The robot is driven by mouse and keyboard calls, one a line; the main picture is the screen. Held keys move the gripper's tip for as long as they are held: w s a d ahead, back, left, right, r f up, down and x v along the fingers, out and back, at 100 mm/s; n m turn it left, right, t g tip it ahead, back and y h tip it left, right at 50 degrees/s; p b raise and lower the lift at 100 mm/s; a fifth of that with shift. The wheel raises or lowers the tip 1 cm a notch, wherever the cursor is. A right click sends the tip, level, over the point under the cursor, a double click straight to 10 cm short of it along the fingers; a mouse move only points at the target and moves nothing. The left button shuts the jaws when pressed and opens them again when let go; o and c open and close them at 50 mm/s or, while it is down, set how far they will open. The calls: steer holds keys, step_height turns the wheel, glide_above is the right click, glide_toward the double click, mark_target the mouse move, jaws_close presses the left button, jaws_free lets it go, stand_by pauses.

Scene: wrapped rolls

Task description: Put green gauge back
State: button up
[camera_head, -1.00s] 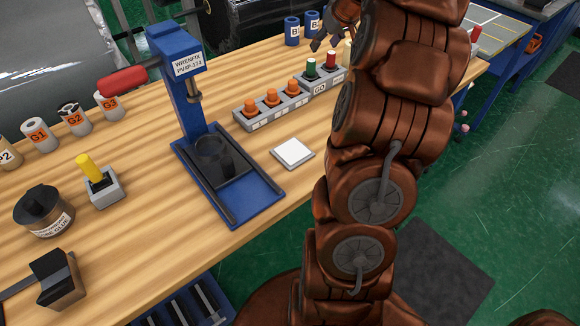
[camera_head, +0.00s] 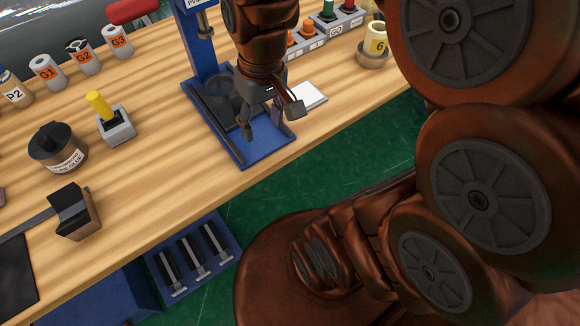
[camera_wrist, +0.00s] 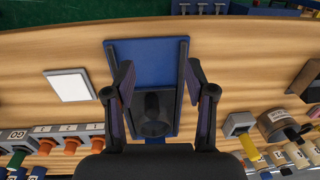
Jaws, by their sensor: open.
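The green gauge (camera_head: 328,9) stands upright in the grey block marked GO (camera_head: 336,29) at the top of the head view. Its green part also shows at the lower left of the wrist view (camera_wrist: 16,160). My gripper (camera_head: 272,119) points down over the blue base (camera_head: 258,152) of the press, well apart from the green gauge. In the wrist view my fingers (camera_wrist: 158,78) are spread with nothing between them. A dark round seat (camera_wrist: 154,112) on the press base shows below and between them. The red-topped gauge is mostly out of the head view.
Orange-topped pieces stand in a grey holder (camera_head: 315,47) behind my arm. A white pad (camera_head: 311,95) lies right of the press.

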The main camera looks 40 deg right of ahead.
steer(key=s+a+f+g+h, duration=0.1)
steer(key=s+f, duration=0.1)
steer(key=s, duration=0.8)
steer(key=shift+s+a+f+g, duration=0.3)
steer(key=shift+s+a+f, duration=0.05)
steer(key=shift+f, duration=0.05)
steer(key=shift+r, duration=0.1)
